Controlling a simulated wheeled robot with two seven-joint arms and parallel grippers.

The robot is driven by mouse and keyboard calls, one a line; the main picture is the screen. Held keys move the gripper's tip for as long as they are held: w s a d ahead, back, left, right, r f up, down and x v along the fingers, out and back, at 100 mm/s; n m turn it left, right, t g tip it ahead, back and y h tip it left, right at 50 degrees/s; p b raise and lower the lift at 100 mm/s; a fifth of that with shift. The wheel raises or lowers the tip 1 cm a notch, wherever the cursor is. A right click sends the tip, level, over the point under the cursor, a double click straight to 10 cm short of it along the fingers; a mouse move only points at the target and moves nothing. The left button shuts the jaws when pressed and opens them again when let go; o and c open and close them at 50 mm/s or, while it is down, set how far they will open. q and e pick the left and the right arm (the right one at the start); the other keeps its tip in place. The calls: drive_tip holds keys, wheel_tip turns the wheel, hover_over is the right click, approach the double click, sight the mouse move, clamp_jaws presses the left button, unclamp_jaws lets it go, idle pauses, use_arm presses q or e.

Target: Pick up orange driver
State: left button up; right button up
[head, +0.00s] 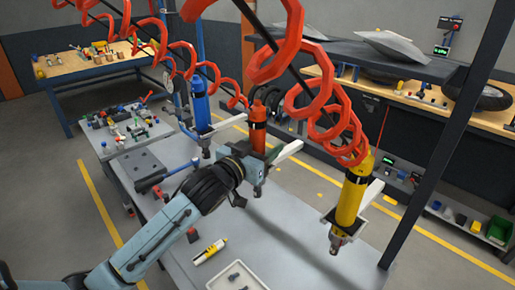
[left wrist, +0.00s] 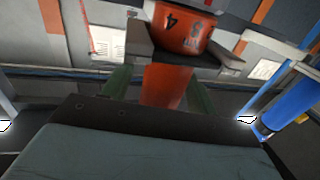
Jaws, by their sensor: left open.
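The orange driver (head: 258,137) hangs upright over the grey table, between a blue driver (head: 200,105) on the left and a yellow driver (head: 350,200) on the right. In the left wrist view, the orange driver (left wrist: 184,28) fills the upper middle. Its narrower orange part shows between the two open green fingers (left wrist: 160,92), with no clear contact visible. My right gripper is not in view.
Red coiled hoses (head: 345,120) hang in front of the drivers. The grey table (head: 275,245) below holds a yellow-and-white marker-like item (head: 210,251) and a small tray (head: 234,277). A dark post (head: 440,150) stands at right. The blue driver (left wrist: 288,105) also shows in the left wrist view.

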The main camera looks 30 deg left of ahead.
use_arm(q)
drive_tip(key=c, duration=1.1)
drive_tip(key=shift+r, duration=0.1)
clamp_jaws()
